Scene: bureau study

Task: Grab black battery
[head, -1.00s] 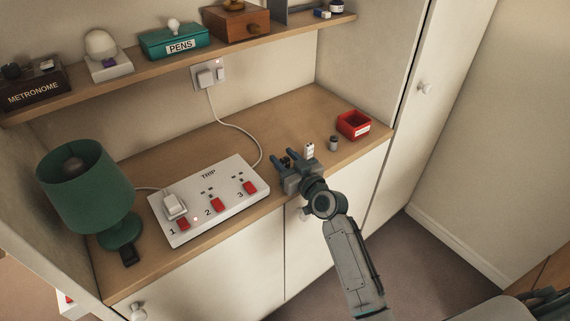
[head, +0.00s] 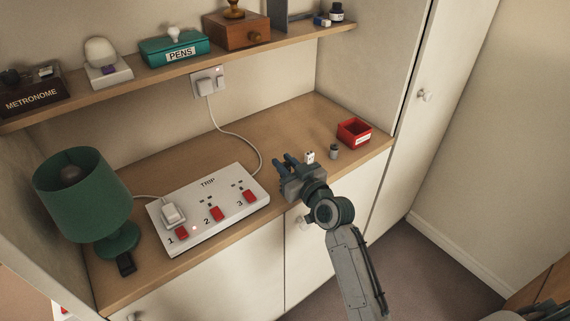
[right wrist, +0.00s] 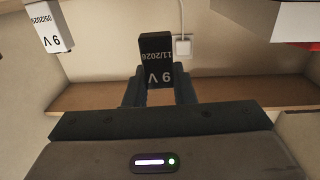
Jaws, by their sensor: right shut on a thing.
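The black battery (right wrist: 156,60) is a small block with white print, "9 V" and "11/2026", upside down in the right wrist view. It sits between the two fingers of my right gripper (right wrist: 158,88), which is shut on it. In the head view, my right gripper (head: 284,160) is over the wooden desktop, right of the power strip; the battery is mostly hidden by the fingers there. A white battery (head: 310,157) stands just right of the gripper; it also shows at the upper left of the right wrist view (right wrist: 48,28). My left gripper is not in view.
A small grey cylinder (head: 333,152) and an open red box (head: 365,134) are to the right on the desktop (head: 315,118). The white power strip (head: 240,182) and green lamp (head: 84,195) are to the left. A shelf (head: 205,57) runs above.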

